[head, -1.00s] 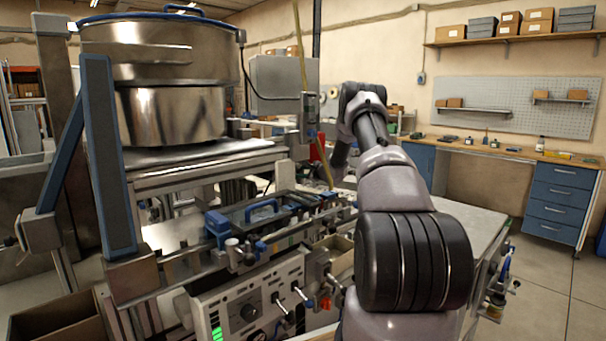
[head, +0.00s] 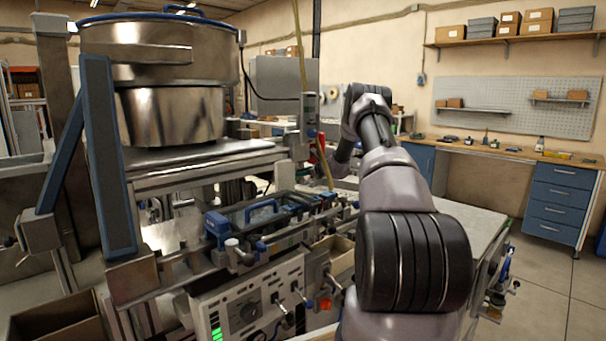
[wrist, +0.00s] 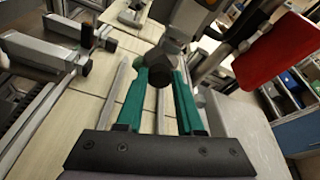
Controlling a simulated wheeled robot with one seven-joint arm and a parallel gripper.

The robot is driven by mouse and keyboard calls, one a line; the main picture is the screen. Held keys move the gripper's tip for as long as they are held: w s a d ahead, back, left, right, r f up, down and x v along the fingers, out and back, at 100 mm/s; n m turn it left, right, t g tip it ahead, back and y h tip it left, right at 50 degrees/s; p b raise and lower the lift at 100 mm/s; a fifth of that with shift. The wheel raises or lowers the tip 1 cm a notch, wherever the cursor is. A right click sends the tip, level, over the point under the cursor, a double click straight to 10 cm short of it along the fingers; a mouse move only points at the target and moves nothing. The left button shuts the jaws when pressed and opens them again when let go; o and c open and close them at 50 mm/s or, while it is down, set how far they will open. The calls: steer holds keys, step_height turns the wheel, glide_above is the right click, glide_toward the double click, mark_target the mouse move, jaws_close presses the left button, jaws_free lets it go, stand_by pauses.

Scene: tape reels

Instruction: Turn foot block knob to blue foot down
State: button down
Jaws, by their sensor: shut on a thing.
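In the wrist view my gripper (wrist: 160,82) has two teal fingers closed around a dark knob (wrist: 160,73). The knob belongs to a grey metal block (wrist: 180,22) just beyond the fingertips. I take this to be the foot block knob, but the fingers cover much of it. No blue foot can be made out, so I cannot tell which foot points down. In the head view my arm reaches forward to the machine's far end, and the gripper and knob cannot be made out there.
A red part (wrist: 278,48) stands close to the right of my gripper in the wrist view. Grey clamp-like fittings (wrist: 45,52) lie to the left. In the head view, the machine's blue-handled rail (head: 262,212) and control panel (head: 250,308) are left of my arm.

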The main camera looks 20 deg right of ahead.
steer(key=m+y, duration=0.1)
steer(key=m, duration=0.2)
steer(key=m+y, duration=0.1)
steer(key=m, duration=0.2)
steer(key=m+g+y, duration=0.1)
steer(key=m, duration=0.2)
steer(key=shift+w+d, duration=0.1)
steer(key=shift+d, duration=0.25)
steer(key=shift+m, duration=0.4)
steer(key=c, duration=0.5)
jaws_free()
steer(key=v, duration=1.1)
steer(key=shift+f, duration=0.15)
steer(key=shift+d, duration=0.1)
